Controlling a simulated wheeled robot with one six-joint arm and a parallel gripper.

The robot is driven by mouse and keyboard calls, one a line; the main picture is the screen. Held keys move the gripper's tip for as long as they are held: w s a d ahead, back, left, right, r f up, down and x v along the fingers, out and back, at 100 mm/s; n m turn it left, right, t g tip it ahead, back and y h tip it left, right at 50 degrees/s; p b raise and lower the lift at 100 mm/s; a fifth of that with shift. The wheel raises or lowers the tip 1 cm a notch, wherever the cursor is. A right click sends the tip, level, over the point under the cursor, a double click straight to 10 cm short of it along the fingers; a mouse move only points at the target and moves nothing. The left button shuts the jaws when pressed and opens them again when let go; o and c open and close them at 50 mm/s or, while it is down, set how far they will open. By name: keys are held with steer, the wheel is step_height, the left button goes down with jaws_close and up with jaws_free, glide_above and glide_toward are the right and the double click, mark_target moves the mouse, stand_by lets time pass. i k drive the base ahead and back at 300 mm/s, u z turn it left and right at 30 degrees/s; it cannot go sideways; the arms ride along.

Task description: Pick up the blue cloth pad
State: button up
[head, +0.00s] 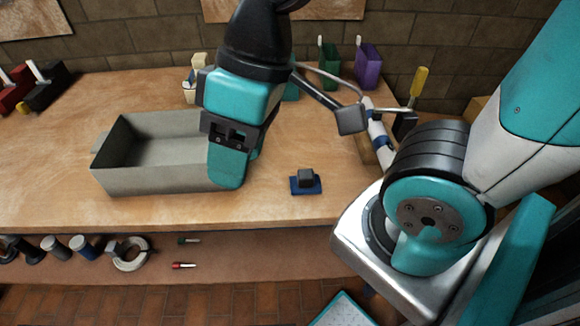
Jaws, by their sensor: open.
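The blue cloth pad (294,188) lies flat on the wooden bench near its front edge. A small dark grey block (306,177) sits on top of it and hides its middle. My gripper (236,172) points down to the left of the pad, in front of the right end of the grey bin, with a clear gap between it and the pad. It is open. Its teal fingers overlap in this view, so the space between them is mostly hidden, and I see nothing held.
A grey open bin (140,183) stands left of my gripper. Green (329,64) and purple (368,66) holders stand at the back, and a yellow-handled tool (418,82) is at right. A lower shelf (255,262) holds several small parts. The bench around the pad is clear.

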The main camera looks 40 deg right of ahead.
mark_target(306, 182)
steer(key=z, duration=1)
steer(key=k, duration=0.4)
steer(key=u, duration=1.35)
